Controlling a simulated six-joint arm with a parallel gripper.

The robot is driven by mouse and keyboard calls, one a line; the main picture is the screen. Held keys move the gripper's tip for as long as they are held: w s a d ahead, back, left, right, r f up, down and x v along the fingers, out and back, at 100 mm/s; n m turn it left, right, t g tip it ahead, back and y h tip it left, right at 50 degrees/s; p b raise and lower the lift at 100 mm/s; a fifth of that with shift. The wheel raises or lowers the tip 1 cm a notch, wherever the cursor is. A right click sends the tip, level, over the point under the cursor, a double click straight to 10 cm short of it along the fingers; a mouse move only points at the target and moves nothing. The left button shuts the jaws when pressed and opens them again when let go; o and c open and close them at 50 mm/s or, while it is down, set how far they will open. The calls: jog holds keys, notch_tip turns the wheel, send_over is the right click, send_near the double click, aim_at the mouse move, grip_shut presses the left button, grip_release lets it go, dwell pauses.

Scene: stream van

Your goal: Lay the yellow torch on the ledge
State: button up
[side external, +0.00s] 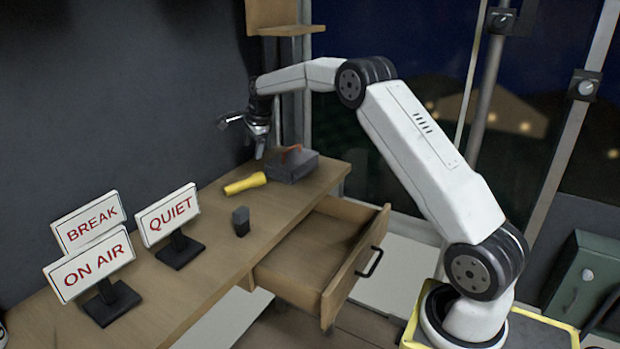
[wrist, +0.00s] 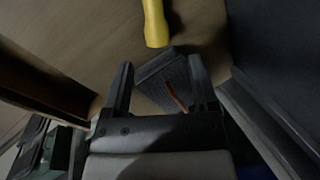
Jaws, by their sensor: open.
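The yellow torch (side external: 245,184) lies on its side on the wooden desk, beside a dark grey box. In the wrist view the torch (wrist: 155,22) shows at the top, beyond my fingertips. My gripper (side external: 259,150) hangs above the desk's far end, near the box and apart from the torch. In the wrist view my gripper (wrist: 161,78) has its fingers spread, with nothing held between them. A small wooden ledge (side external: 290,30) is fixed to the wall above the far end of the desk.
The dark grey box (side external: 293,168) with a red part is below my gripper. A desk drawer (side external: 335,240) stands open. A small black block (side external: 241,221) and signs reading BREAK (side external: 88,221), ON AIR (side external: 90,267) and QUIET (side external: 168,215) stand on the desk. A dark wall runs behind.

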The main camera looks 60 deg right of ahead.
jog(key=s+a+f+n, duration=0.2)
jog(key=s+a+n, duration=0.95)
jog(key=a, duration=0.25)
jog(key=s+a+f+n, duration=0.1)
jog(key=s+a+n, duration=0.2)
jog(key=s, duration=0.4)
jog(key=s+a+f+n, duration=0.2)
jog(key=s+a+n, duration=0.1)
jog(key=s, duration=0.3)
jog(key=s+a+f+n+g, duration=0.1)
jog(key=s+a+f+n, duration=0.1)
jog(key=s+n, duration=0.3)
jog(key=s+a, duration=0.1)
jog(key=s, duration=0.1)
jog(key=shift+s+a+f+y, duration=0.15)
jog(key=shift+s+a+y, duration=0.05)
jog(key=shift+s+y, duration=0.1)
